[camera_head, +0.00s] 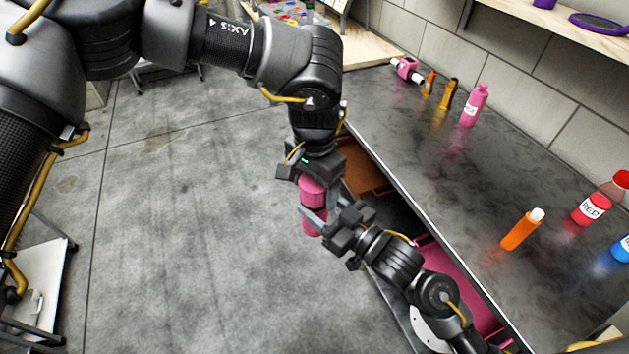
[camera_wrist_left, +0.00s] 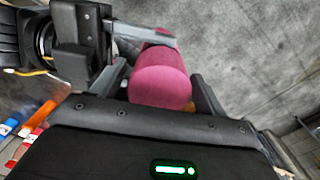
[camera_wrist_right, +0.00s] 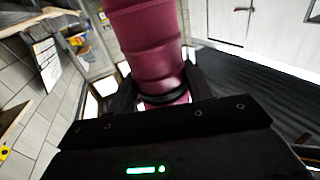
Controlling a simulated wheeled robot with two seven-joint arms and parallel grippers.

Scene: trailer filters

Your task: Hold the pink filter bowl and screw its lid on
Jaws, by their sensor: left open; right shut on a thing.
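The pink filter bowl (camera_head: 313,226) is held upright over the floor beside the counter. My right gripper (camera_head: 318,218) is shut on it from the right. The pink lid (camera_head: 312,188) sits at the top of the bowl, in line with it; I cannot tell how far it is screwed on. My left gripper (camera_head: 312,172) points down from above, open, with its fingers on both sides of the lid. The left wrist view shows the lid (camera_wrist_left: 160,85) between the open fingers. The right wrist view shows the pink bowl (camera_wrist_right: 150,55) rising from my right fingers.
The dark counter (camera_head: 440,160) runs along the right, with an orange tube (camera_head: 521,230), a pink bottle (camera_head: 475,105), a red bottle (camera_head: 591,208) and a pink-and-white fitting (camera_head: 407,69) on it. An open drawer area (camera_head: 365,170) lies below its edge.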

